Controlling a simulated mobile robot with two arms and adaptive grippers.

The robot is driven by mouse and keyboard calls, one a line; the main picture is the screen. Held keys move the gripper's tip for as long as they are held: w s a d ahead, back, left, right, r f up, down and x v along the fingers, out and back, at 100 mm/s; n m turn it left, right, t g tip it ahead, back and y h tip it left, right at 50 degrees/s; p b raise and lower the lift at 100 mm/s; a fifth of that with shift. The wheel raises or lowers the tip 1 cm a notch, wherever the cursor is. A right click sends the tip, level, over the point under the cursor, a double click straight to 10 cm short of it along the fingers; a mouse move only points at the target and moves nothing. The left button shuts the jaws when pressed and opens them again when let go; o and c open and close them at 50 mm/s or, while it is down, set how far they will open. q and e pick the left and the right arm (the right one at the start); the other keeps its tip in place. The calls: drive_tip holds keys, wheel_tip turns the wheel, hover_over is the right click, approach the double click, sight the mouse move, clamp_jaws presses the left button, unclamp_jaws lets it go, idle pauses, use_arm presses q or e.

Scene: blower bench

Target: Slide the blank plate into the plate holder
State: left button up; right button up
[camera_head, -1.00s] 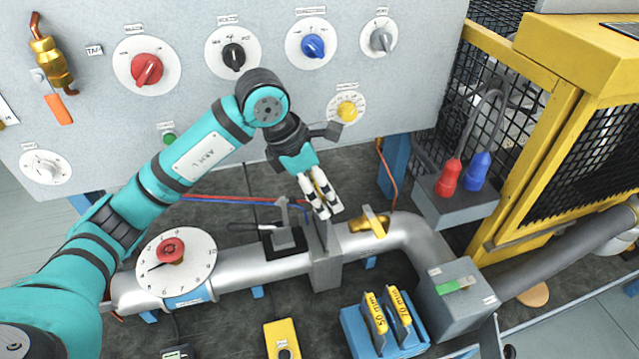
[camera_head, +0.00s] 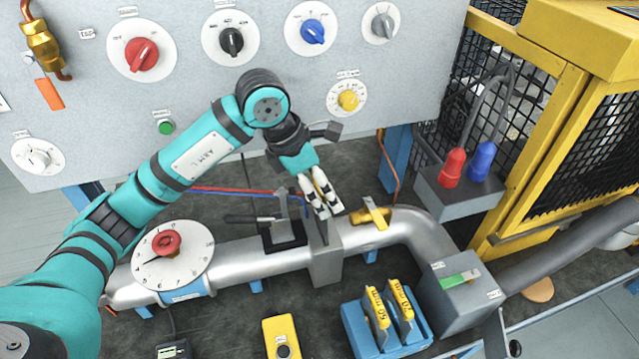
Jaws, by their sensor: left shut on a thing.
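My left gripper (camera_head: 322,198) comes in from the left above the pipe. Its light fingers are shut on the blank plate (camera_head: 317,231), a thin dark grey plate. The plate is nearly upright, its lower part at the top of the plate holder (camera_head: 325,265), the grey block around the silver pipe. The fingers hide the plate's upper part. I cannot tell how far the plate is inside the slot. My right gripper is not in view.
A clamp with a black handle (camera_head: 250,219) stands left of the holder, and a yellow valve lever (camera_head: 376,214) right of it. A blue rack (camera_head: 412,338) with two yellow-tagged plates stands in front. The knob panel (camera_head: 290,75) rises behind.

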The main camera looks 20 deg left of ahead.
use_arm(q)
drive_tip(key=shift+f+b, duration=2.25)
drive_tip(key=shift+f, duration=0.3)
drive_tip(key=shift+r, duration=0.35)
drive_tip(key=shift+f+b, duration=0.35)
drive_tip(key=shift+r, duration=0.35)
idle(0.6)
idle(0.5)
drive_tip(key=shift+f+b, duration=0.3)
drive_tip(key=shift+b, duration=0.1)
idle(0.3)
drive_tip(key=shift+r, duration=0.3)
idle(0.5)
idle(0.8)
